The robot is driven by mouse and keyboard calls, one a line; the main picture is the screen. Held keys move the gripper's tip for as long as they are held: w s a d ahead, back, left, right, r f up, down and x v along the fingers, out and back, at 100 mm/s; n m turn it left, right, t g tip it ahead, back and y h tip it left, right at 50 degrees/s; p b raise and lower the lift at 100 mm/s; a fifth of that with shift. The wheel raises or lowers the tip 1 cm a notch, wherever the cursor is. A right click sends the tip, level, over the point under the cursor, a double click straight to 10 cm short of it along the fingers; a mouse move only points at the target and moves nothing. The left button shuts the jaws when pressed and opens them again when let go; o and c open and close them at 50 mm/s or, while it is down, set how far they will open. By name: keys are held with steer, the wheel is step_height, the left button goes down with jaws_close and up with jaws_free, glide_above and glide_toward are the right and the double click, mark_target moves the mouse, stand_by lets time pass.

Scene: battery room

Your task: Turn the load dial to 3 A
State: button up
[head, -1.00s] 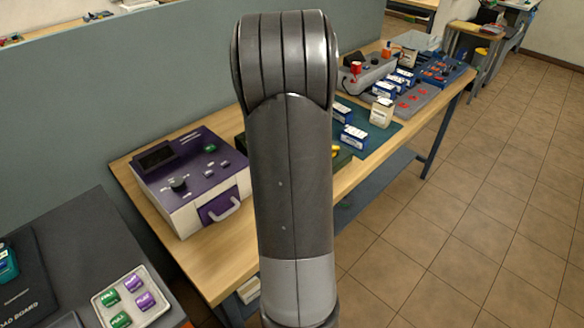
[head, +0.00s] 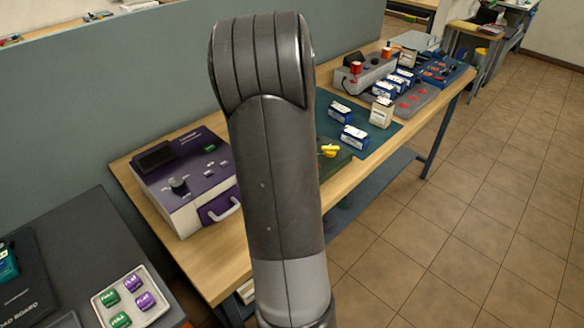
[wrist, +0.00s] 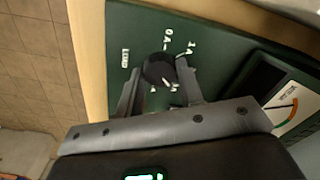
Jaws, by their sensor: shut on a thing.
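In the wrist view a black round load dial (wrist: 157,68) stands on a dark green panel (wrist: 215,28). White marks read LOAD, 0 A and what looks like 1 A around it; other marks beside the fingers are partly hidden. My gripper (wrist: 160,79) is shut on the dial, one finger on each side. The dial's pointer cannot be made out. A meter (wrist: 287,108) with a coloured arc and needle sits at the panel's right. In the head view my arm hides the gripper and most of the green tester (head: 337,163).
A purple and white device (head: 185,212) with its own black knob stands on the wooden bench left of my arm. Blue and white boxes (head: 354,138) stand on a mat to the right. A tray of green and purple blocks (head: 105,300) lies lower left.

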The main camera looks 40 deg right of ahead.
steer(key=shift+m, duration=0.6)
steer(key=o, duration=1)
step_height(320, 180, up, 11)
stand_by(0.6)
